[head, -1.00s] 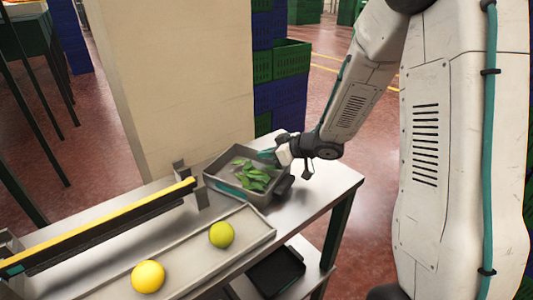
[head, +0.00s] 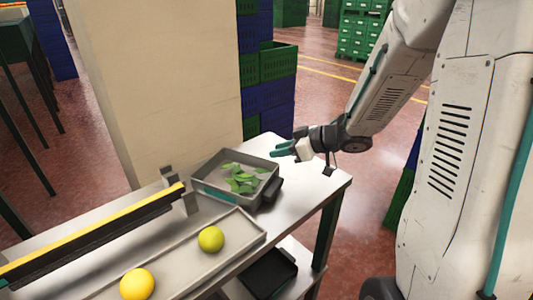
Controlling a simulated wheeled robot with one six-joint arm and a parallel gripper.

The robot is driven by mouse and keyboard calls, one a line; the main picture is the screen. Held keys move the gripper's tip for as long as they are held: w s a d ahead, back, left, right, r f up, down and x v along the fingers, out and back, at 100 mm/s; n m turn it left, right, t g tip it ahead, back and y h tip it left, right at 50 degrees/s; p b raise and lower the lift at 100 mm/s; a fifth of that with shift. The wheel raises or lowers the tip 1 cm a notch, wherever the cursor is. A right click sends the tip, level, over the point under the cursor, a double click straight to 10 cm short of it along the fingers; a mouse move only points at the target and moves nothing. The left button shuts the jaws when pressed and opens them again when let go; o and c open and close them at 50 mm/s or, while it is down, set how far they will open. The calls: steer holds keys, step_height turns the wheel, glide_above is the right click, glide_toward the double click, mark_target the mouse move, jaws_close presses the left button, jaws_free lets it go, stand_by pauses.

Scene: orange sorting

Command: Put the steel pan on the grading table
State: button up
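The steel pan (head: 211,193) is a grey rectangular pan with green leaves in it. It sits upright on the steel grading table (head: 316,184), near its far right end, with a dark handle on its right side. My gripper (head: 283,150) is just right of and above the pan's far right corner, apart from the handle, with nothing seen in it. Its teal-tipped fingers point left toward the pan; they look spread apart.
A shallow tray (head: 250,224) in front of the pan holds a yellow fruit (head: 137,284) and a greenish one (head: 210,239). A yellow-topped rail (head: 95,236) runs left of the pan. A beige pillar (head: 155,90) and stacked crates (head: 278,62) stand behind. A black tray (head: 268,272) lies on the lower shelf.

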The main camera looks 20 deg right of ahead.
steer(key=s+d+r+m+t+h, duration=0.1)
steer(key=s+d+r+m+h, duration=0.45)
steer(key=d+r+h, duration=0.4)
steer(key=s+a+m+g, duration=0.1)
steer(key=s+a+g, duration=0.3)
steer(key=s, duration=0.8)
steer(key=s+a+m+g+y, duration=0.1)
steer(key=s+a+g, duration=0.4)
steer(key=s+a, duration=0.4)
steer(key=s, duration=0.3)
steer(key=shift+a+r, duration=0.2)
steer(key=shift+r, duration=0.1)
